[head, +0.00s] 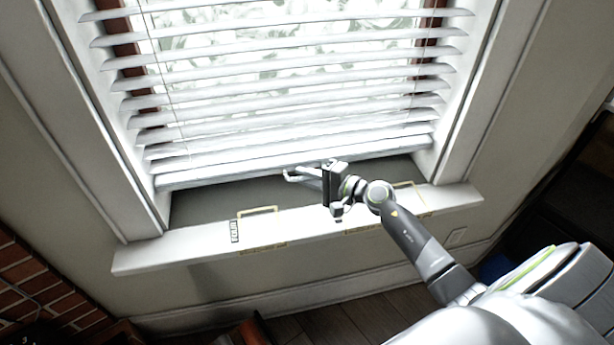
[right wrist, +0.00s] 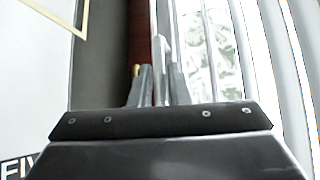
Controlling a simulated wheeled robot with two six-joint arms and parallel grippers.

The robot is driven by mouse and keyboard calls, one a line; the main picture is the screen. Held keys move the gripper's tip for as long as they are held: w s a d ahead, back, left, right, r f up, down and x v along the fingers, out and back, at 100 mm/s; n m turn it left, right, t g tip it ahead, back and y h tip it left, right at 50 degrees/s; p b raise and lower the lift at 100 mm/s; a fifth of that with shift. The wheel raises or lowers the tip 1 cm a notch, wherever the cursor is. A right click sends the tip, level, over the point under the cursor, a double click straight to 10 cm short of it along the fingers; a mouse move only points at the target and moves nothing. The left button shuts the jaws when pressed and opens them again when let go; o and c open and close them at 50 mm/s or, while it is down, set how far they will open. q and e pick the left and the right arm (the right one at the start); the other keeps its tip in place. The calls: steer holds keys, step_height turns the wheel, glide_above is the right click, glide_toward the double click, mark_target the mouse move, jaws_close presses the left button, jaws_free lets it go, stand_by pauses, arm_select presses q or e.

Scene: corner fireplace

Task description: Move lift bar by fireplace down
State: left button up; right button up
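The lift bar (head: 222,176) is the long white rail along the bottom of the window blind. It hangs a little above the sill and tilts up to the right in the head view. My right gripper (head: 287,175) reaches it from the right, near its middle. In the right wrist view, the two fingers (right wrist: 158,88) are close together, one on each side of a thin white edge of the lift bar (right wrist: 161,40), and look shut on it. The fingertip contact is partly hidden. My left gripper is not in view.
White slats of the blind (head: 290,75) hang above the bar. The white sill (head: 190,245) below carries a flat yellow-outlined frame (head: 262,211) and dark lettering. Window trim stands on both sides. Bricks (head: 40,285) are at the lower left.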

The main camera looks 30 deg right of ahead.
jaws_close()
